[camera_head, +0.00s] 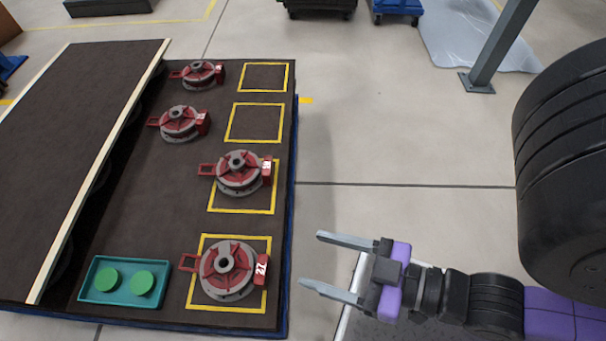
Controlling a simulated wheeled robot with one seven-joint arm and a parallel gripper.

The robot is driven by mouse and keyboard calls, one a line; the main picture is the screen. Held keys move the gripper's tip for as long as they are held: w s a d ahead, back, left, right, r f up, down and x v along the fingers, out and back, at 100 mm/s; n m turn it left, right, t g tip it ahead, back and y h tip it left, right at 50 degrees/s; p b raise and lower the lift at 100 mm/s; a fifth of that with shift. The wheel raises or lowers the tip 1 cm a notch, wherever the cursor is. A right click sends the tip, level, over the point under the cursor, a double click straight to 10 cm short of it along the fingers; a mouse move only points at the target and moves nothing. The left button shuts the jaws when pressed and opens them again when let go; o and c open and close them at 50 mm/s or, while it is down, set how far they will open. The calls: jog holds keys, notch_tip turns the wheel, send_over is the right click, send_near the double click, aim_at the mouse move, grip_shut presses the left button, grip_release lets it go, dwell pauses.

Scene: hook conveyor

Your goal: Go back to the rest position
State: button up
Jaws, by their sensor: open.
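My gripper (318,261) is open and empty, with its two grey fingers spread and pointing left. It is at the lower middle, to the right of the dark table (150,210) and apart from it. A red and grey round part (226,270) lies in the nearest yellow square. A second such part (240,173) lies partly over the upper left of the yellow square behind it. Two more red and grey parts, one in the middle (180,123) and one at the back (201,74), lie on the table to the left of the empty squares.
A teal tray (92,296) with two green discs stands at the table's front left. Two yellow squares, one at the back (265,64) and one nearer (232,122), are empty. A grey post (500,45) stands at upper right. The floor (400,130) right of the table is clear.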

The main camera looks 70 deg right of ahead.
notch_tip(320, 180, up, 24)
jog(key=p, duration=2.4)
jog(key=shift+r, duration=0.2)
